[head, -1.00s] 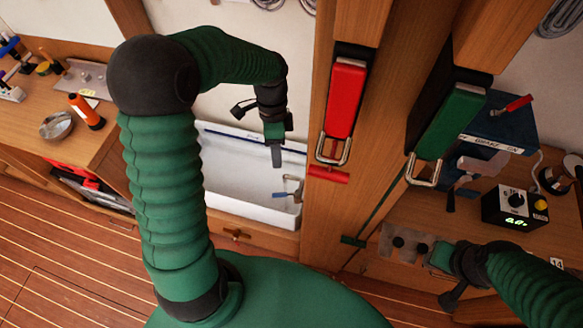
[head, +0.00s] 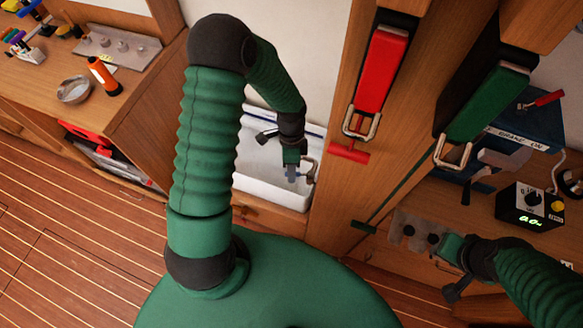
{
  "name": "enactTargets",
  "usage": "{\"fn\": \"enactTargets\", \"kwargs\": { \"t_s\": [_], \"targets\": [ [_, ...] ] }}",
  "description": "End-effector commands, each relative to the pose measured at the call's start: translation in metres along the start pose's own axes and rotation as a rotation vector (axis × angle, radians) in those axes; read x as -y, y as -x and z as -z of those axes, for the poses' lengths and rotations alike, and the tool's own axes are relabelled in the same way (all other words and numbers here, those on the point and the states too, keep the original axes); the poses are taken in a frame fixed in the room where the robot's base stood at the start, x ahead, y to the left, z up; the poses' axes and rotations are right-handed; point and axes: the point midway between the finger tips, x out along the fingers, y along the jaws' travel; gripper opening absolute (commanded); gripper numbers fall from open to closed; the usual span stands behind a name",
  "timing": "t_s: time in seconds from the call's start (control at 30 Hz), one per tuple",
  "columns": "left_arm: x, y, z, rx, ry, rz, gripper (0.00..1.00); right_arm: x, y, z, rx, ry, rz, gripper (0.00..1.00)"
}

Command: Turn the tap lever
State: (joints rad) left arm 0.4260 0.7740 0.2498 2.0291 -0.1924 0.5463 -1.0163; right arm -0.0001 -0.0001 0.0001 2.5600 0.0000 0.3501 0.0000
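The metal tap (head: 309,169) stands at the right end of the white sink (head: 262,184), partly covered by my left gripper. Its blue lever, clear in the earlier frame, is now mostly hidden behind the fingers. My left gripper (head: 291,172) points down at the tap, its fingertips over or against the lever; I cannot tell whether they touch or grip it. My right gripper (head: 441,253) is at the lower right, beside a grey plate with dark knobs, far from the tap. Its finger opening cannot be made out.
A wooden post right of the sink carries a red-handled lever (head: 379,70) and a small red bar (head: 348,152). A green-handled lever (head: 486,102) hangs further right. A box with a green display (head: 530,208) sits on the right bench.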

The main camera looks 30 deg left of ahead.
Motion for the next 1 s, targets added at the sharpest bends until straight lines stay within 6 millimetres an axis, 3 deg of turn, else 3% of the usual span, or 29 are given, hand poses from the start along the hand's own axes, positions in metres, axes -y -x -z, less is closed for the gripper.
{"fn": "enactTargets", "kwargs": {
  "t_s": [0.23,0.5,1.0],
  "targets": [
    [0.0005,-0.0009,0.0005,0.0,0.0,0.001,0.35,-0.0001,0.0,0.0,0.0,0.0,0.0,0.36],
    [0.0004,-0.0006,0.0001,0.0,0.0,0.001,0.0,-0.0001,0.0,0.0,0.0,0.0,0.0,0.36],
    [0.0008,-0.0006,-0.0006,0.001,0.002,0.001,0.0,-0.0001,0.0,0.0,0.0,0.0,0.0,0.36]
  ]
}}
